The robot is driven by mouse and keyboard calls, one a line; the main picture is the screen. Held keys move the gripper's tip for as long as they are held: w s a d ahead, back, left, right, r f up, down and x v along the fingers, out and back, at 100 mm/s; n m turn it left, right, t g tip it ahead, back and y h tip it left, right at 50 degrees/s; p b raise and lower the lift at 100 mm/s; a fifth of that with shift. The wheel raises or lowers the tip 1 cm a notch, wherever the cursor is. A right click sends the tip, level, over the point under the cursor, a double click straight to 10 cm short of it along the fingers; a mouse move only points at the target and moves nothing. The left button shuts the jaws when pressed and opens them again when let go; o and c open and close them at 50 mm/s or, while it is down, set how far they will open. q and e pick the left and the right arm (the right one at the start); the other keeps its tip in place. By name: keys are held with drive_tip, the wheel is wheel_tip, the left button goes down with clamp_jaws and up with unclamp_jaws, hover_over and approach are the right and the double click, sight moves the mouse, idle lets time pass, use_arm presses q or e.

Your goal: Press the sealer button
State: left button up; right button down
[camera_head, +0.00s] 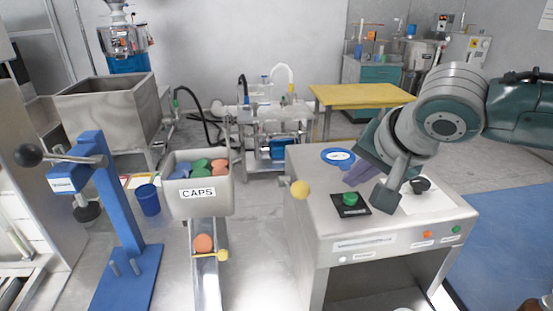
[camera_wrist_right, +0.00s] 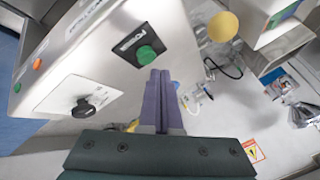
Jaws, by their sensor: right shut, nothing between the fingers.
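The sealer (camera_head: 335,225) is a grey metal box at the right of the head view. A green button (camera_head: 350,199) sits on a black plate on its top; it also shows in the right wrist view (camera_wrist_right: 146,54). My right gripper (camera_head: 354,181) is over the sealer top, with its purple fingers shut and empty. In the right wrist view the fingertips (camera_wrist_right: 160,73) appear just beside the green button, at its near side. I cannot tell whether they touch the sealer. My left gripper is not in view.
A black knob (camera_head: 420,185) is on the sealer top, right of the button. A grey CAPS bin (camera_head: 198,205) with a chute and a blue lever press (camera_head: 110,200) stand to the left.

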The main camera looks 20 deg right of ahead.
sight(352, 199)
drive_tip(key=shift+f, duration=0.45)
drive_tip(key=shift+f+b, duration=0.3)
drive_tip(key=shift+f, duration=0.15)
idle(0.5)
drive_tip(key=shift+r, duration=0.1)
drive_tip(key=shift+r+p, duration=0.8)
drive_tip(key=shift+p, duration=0.35)
wheel_tip(352, 199, up, 6)
drive_tip(key=p, duration=0.7)
